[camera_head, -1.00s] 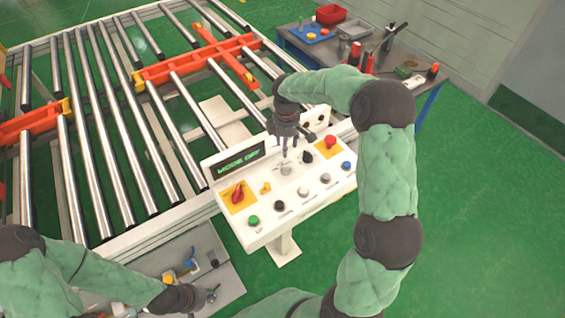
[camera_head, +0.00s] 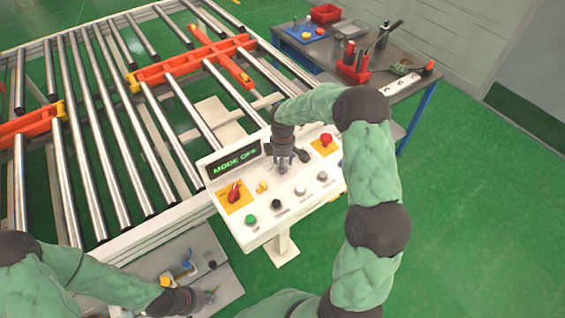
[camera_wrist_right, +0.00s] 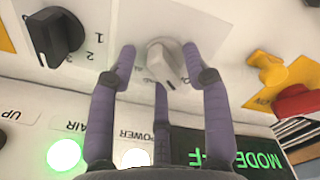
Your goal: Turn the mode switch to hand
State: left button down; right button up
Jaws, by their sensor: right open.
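The mode switch, a light grey knob (camera_wrist_right: 165,62), shows in the right wrist view. Its pointer tilts toward the lower right of that view, and its label is partly hidden. My right gripper (camera_wrist_right: 158,62) is open, with its purple fingers spread around the knob; I cannot tell whether they touch it. In the head view the right gripper (camera_head: 283,168) is low over the white control panel (camera_head: 262,226) and hides the knob. The display (camera_head: 236,161) reads MODE OFF. My left gripper (camera_head: 208,297) is at the lower left, its fingers too small to judge.
A red rotary switch (camera_head: 234,193), a yellow knob (camera_head: 262,187), a green button (camera_head: 251,219) and a red button (camera_head: 326,139) share the panel. A black selector (camera_wrist_right: 53,37) is beside the right gripper. The roller conveyor (camera_head: 120,140) is behind; a tool table (camera_head: 395,85) is at the back right.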

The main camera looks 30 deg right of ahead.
grip_shut()
jog(key=m+b, duration=0.1)
jog(key=m, duration=0.3)
jog(key=shift+m, duration=0.3)
jog(key=m+b, duration=0.1)
jog(key=m, duration=0.4)
jog(key=shift+s, duration=0.15)
jog(key=shift+m+b, duration=0.3)
dwell(0.4)
